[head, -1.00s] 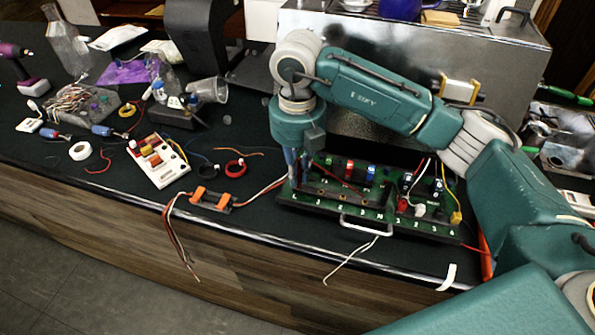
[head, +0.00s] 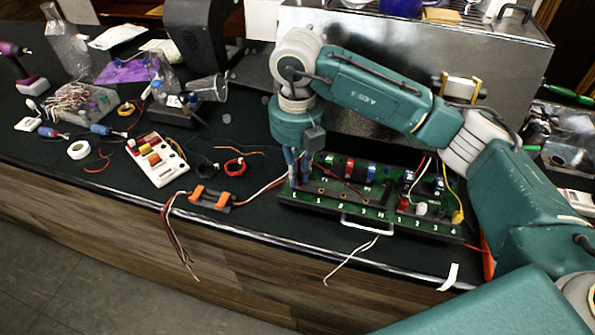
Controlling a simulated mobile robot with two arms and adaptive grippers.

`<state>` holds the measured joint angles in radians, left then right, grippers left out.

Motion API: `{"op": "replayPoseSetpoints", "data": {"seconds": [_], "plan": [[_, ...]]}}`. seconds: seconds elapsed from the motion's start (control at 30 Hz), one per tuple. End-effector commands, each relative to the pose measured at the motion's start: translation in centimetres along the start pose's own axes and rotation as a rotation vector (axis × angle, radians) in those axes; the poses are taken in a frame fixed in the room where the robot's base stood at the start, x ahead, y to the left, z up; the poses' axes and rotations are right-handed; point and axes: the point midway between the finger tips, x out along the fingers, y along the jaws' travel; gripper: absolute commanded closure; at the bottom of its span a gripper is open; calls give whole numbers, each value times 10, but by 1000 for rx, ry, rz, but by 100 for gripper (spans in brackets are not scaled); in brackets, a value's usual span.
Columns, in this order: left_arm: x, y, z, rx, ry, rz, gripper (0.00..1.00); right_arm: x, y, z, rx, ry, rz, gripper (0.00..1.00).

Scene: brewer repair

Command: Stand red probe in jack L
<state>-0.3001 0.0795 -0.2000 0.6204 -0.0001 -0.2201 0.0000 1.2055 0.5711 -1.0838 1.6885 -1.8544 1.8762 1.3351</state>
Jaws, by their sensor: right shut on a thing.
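My right gripper (head: 297,172) points straight down at the left end of the green circuit board (head: 398,222). It is shut on a thin thing, taken to be the red probe, which the fingers mostly hide. The fingertips are just above the row of marked jacks, by the leftmost one, marked L (head: 294,195). I cannot tell whether the probe's tip is inside that jack. A thin red lead (head: 345,181) runs across the board to the right of the fingers. My left gripper is not in view.
A steel machine (head: 390,55) stands behind the board. A white meter-like box (head: 157,160), an orange-ended clamp (head: 211,199) and wire rings lie left. The board has a front handle (head: 366,226). Loose wires hang over the counter's front edge.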

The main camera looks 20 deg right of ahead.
Motion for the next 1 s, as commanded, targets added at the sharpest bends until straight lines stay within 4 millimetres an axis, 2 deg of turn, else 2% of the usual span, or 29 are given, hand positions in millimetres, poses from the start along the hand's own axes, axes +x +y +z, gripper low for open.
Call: {"op": "replayPoseSetpoints", "data": {"seconds": [0.17, 0.2, 0.3, 0.67, 0.77, 1.0], "plan": [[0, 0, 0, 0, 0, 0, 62, -1, 0, 0, 0, -1, 0, 100], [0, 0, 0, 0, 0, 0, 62, -1, 0, 0, 0, -1, 0, 85], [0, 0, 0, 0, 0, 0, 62, -1, 0, 0, 0, -1, 0, 67], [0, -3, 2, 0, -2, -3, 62, -5, 0, 0, 0, -1, 1, 67], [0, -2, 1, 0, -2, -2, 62, -18, 0, 1, 0, -3, 2, 67], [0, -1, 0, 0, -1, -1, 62, -68, 1, 1, 1, -5, 4, 67]]}}
